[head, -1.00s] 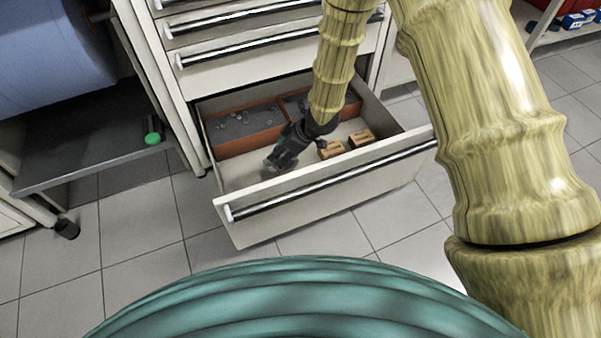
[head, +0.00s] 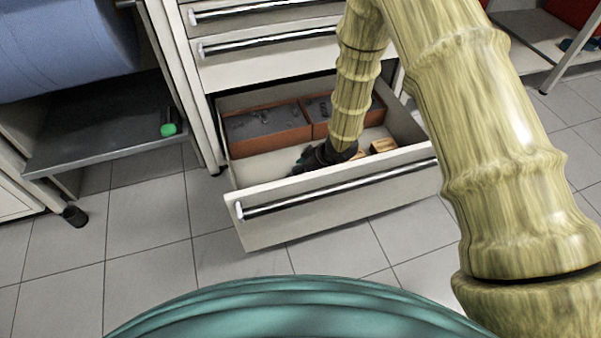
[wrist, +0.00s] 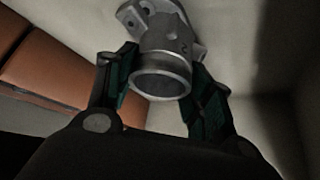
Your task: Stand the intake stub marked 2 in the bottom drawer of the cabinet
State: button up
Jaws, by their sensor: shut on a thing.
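The intake stub (wrist: 163,72) is a grey metal tube with a flange, seen in the wrist view between the fingers. My gripper (wrist: 168,88) is shut on it, one finger on each side, with the open tube end toward the camera and the flange away from it. I cannot tell whether the flange touches the drawer floor.
Two orange-brown bins (head: 266,128) with small grey parts fill the drawer's back. Small wooden blocks (head: 384,146) lie right of my gripper. The drawer's left floor is bare.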

jog(key=o, duration=1.2)
jog(key=shift+o, duration=0.2)
jog(key=shift+d+r, duration=0.1)
jog(key=shift+r, duration=0.2)
jog(key=p+v, duration=0.6)
jog(key=v, duration=0.5)
jog(key=shift+d+r, duration=0.15)
jog(key=shift+r, duration=0.05)
jog(key=shift+s, duration=0.1)
